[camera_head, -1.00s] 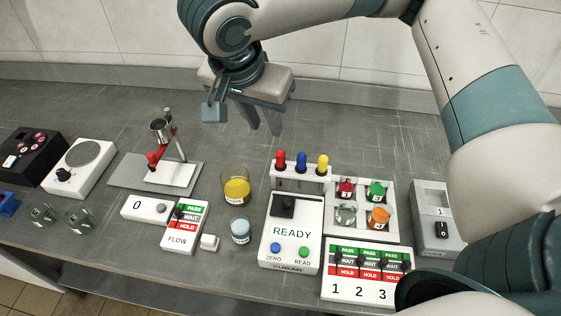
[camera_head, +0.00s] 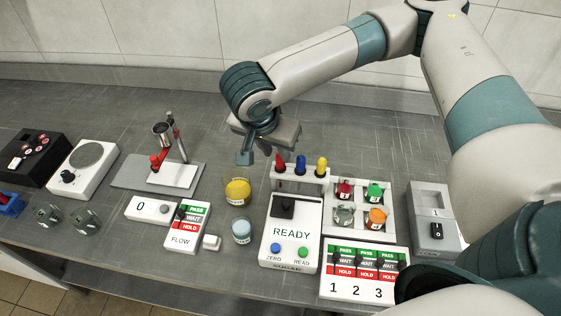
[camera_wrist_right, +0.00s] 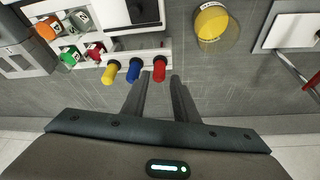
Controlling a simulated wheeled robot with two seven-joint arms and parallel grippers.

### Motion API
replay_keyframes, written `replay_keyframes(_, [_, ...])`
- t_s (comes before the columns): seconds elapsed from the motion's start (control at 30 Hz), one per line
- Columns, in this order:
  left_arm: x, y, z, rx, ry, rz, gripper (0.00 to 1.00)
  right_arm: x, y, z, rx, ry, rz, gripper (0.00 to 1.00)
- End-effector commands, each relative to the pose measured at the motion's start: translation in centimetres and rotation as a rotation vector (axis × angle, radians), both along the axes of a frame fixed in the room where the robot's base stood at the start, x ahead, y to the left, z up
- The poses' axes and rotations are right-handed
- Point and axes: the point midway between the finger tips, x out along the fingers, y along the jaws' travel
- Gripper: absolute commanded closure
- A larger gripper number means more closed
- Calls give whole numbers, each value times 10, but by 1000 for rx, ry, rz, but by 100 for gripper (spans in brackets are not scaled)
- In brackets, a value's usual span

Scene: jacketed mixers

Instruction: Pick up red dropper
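The red dropper (camera_head: 281,161) stands upright at the left end of a white rack (camera_head: 301,180), beside a blue dropper (camera_head: 301,163) and a yellow dropper (camera_head: 321,165). My right gripper (camera_head: 274,154) is just behind and above the red dropper, partly overlapping it in the head view. In the right wrist view its two fingers (camera_wrist_right: 160,82) are apart and empty, and the red dropper (camera_wrist_right: 159,69) lies just beyond the fingertips, roughly centred between them. The fingers do not visibly touch it. My left gripper is not in view.
The READY device (camera_head: 291,231) stands in front of the rack. A beaker with yellow content (camera_head: 237,191) is to its left. A tray (camera_head: 358,236) with several coloured-lidded containers is to its right. The counter behind the rack is clear.

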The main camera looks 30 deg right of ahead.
Motion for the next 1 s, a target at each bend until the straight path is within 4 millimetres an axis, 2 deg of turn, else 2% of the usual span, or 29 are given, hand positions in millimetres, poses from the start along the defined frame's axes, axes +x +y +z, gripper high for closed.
replay_keyframes(0.47, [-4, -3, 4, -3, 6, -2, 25, 2, -4, -5, 0, 0, -1, 73])
replay_keyframes(0.7, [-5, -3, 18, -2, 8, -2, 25, 9, -16, -26, -2, 1, -2, 73])
replay_keyframes(0.83, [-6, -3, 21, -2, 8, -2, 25, 13, -19, -40, -1, 1, -3, 73])
replay_keyframes(1.0, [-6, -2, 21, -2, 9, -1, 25, 14, -20, -47, -1, -1, 0, 73])
